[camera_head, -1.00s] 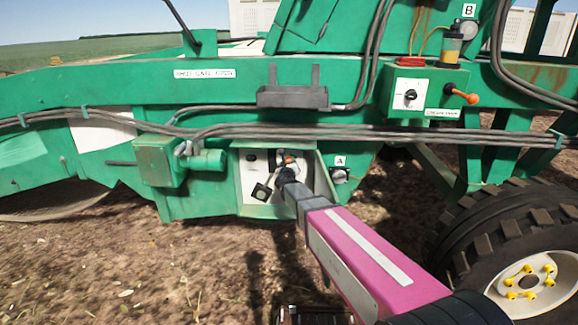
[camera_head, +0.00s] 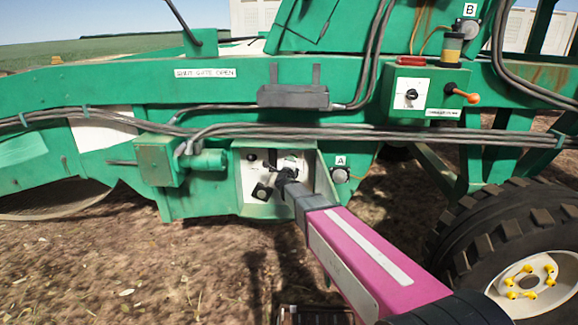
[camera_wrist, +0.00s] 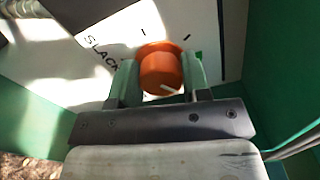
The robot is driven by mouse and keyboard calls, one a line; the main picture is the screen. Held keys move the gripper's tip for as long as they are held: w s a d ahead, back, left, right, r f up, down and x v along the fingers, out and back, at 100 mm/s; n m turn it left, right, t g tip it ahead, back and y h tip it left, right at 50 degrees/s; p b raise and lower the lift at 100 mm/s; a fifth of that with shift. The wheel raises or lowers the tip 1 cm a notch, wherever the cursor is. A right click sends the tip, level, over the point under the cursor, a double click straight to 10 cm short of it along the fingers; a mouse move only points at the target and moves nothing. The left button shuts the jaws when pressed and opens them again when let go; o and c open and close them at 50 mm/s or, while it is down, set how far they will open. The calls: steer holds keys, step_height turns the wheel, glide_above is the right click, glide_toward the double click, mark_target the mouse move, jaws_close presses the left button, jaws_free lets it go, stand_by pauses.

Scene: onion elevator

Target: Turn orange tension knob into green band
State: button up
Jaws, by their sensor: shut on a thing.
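The orange knob (camera_wrist: 161,70) sits on a white panel with dark tick marks and the partly hidden word "SLACK". A short white line shows on the knob's near lower edge. A small green patch (camera_wrist: 198,55), probably the green band, shows just right of the knob, partly behind a finger. My gripper (camera_wrist: 160,82) is shut on the knob, one finger on each side. In the head view, my gripper (camera_head: 284,178) reaches into the recessed white panel (camera_head: 252,182) and hides the knob.
Green machine walls enclose the panel on both sides. A grey knob (camera_head: 340,175) under label A is to the right. A control box (camera_head: 410,92) with an orange-tipped lever (camera_head: 466,95) is above. A large tyre (camera_head: 515,240) stands at right.

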steer(key=n, duration=0.5)
steer(key=shift+f, duration=0.1)
stand_by(0.4)
steer(key=o, duration=0.9)
steer(key=shift+o, duration=0.2)
steer(key=s, duration=1)
steer(key=shift+s+a, duration=0.25)
steer(key=shift+s, duration=0.15)
steer(key=shift+s, duration=0.1)
